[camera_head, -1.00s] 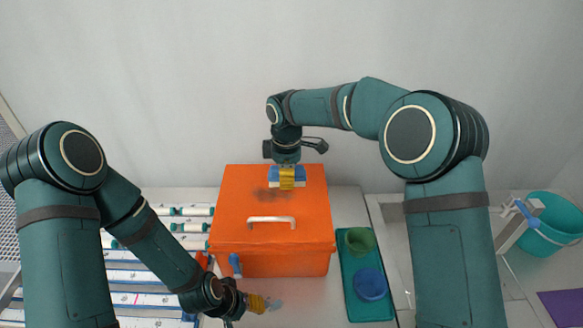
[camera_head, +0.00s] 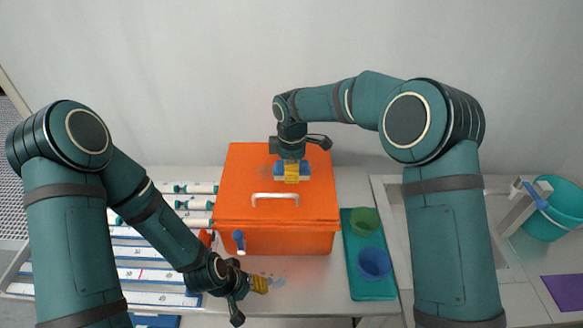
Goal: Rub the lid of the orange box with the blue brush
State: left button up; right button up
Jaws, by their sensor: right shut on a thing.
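The orange box (camera_head: 240,175) stands in the middle of the table with its lid shut and a pale handle (camera_head: 275,196) on the lid. A faint dark smudge (camera_head: 264,171) shows on the lid, left of the brush. My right gripper (camera_head: 292,173) points down over the lid, shut on the blue brush (camera_head: 279,168), of which mostly the blue part shows around the yellow fingertips. The brush appears to be at the lid surface; exact contact is hidden. My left gripper (camera_head: 259,285) is low in front of the box, apart from it; its opening is unclear.
A teal tray (camera_head: 372,291) with a green cup (camera_head: 364,221) and a blue cup (camera_head: 374,263) stands right of the box. White tubular vessels and racks (camera_head: 150,274) lie left. A teal bucket (camera_head: 555,215) and purple mat (camera_head: 565,293) are far right. A bluish stain marks the table front.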

pick_arm(q)
jog(key=shift+f+b, duration=0.55)
jog(key=shift+b, duration=0.05)
pick_arm(e)
jog(key=shift+f, duration=1.05)
jog(key=shift+r, duration=0.1)
